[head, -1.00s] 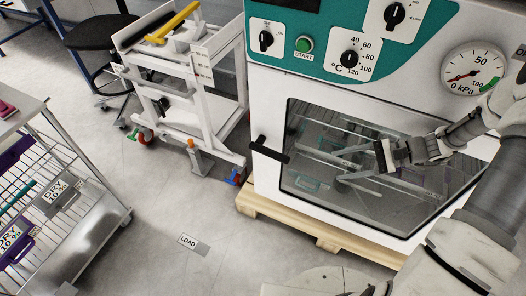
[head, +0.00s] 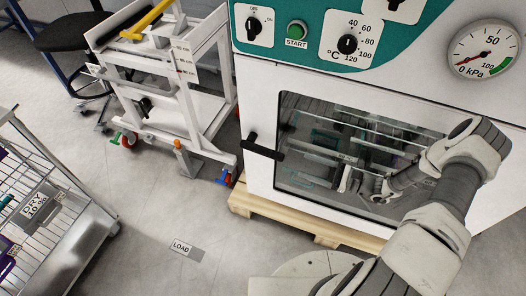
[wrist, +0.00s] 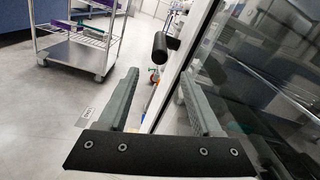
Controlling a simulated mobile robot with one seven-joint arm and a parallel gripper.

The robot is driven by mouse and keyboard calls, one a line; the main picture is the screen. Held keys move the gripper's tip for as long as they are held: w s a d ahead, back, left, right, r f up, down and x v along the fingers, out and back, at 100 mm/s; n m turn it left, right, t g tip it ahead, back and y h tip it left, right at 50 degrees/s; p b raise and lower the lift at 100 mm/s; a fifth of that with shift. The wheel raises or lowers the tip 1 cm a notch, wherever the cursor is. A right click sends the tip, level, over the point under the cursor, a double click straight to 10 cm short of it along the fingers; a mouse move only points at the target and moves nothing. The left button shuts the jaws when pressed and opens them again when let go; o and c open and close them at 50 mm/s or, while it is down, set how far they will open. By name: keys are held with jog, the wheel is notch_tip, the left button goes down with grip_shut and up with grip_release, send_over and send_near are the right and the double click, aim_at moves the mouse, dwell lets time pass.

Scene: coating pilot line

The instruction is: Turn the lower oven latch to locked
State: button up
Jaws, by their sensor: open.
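The oven latch (head: 264,148) is a black handle at the left edge of the glass oven door (head: 310,190). Its bar lies roughly level, its right end reaching over the door edge. It is the only latch I see. In the wrist view the latch (wrist: 161,46) shows ahead, beyond the fingertips and apart from them. My gripper (wrist: 160,82) is open and empty, with one grey finger on each side and the door glass close on the right. In the head view my gripper (head: 350,182) is in front of the glass, right of the latch, partly lost among reflections.
The oven stands on a wooden pallet (head: 300,228). Above the door are knobs, a green START button (head: 297,29) and a pressure gauge (head: 484,48). A white frame cart (head: 165,90) stands left of the oven. A wire rack trolley (head: 85,240) is at far left. Floor between is clear.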

aim_at(265, 152)
jog(key=b+x, duration=0.1)
jog(key=x, duration=1.4)
jog(key=shift+w+a, duration=0.1)
jog(key=shift+a, duration=0.1)
grip_shut()
dwell(0.7)
